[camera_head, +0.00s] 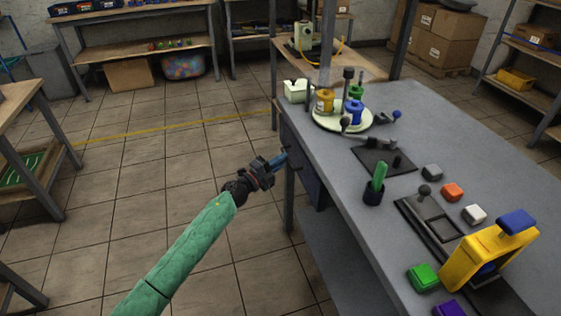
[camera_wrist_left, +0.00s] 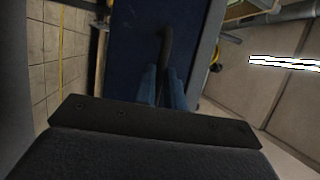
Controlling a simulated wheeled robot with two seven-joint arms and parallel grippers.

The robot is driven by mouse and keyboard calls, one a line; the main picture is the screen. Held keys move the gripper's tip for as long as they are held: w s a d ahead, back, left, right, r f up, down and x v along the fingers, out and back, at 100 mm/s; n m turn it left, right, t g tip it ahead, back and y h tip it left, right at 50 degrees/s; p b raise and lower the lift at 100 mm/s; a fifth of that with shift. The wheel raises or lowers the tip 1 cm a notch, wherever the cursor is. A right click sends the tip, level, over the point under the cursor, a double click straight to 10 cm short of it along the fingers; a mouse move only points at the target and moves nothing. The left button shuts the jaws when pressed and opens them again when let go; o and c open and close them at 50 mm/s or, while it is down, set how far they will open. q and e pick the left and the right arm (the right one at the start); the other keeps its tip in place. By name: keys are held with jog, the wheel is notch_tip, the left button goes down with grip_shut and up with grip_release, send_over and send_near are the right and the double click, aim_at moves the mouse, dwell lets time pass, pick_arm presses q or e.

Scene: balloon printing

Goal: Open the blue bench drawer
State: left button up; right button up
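The blue drawer (camera_head: 306,174) sits under the grey bench top, on the bench's left side. Its front looks about flush with the bench, with no clear gap showing. In the left wrist view the dark blue drawer front (camera_wrist_left: 135,35) fills the upper middle, with a dark curved handle (camera_wrist_left: 167,42) on it. My left gripper (camera_head: 282,158) is at the drawer front. In the wrist view its blue fingers (camera_wrist_left: 163,88) lie on both sides of the handle, close together, and appear closed on it. My right gripper is out of view.
The grey bench top (camera_head: 400,222) holds a round turntable (camera_head: 327,121) with jars, a green item in a dark cup (camera_head: 374,192), a yellow press (camera_head: 482,262) and several coloured blocks. The tiled floor (camera_head: 150,185) left of the drawer is clear around my left arm.

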pick_arm(q)
grip_shut()
jog(key=s+a, duration=0.3)
jog(key=a, duration=0.7)
jog(key=s+a, duration=0.4)
jog(key=a, duration=0.7)
jog(key=shift+f, duration=0.1)
jog(key=o, duration=0.7)
grip_release()
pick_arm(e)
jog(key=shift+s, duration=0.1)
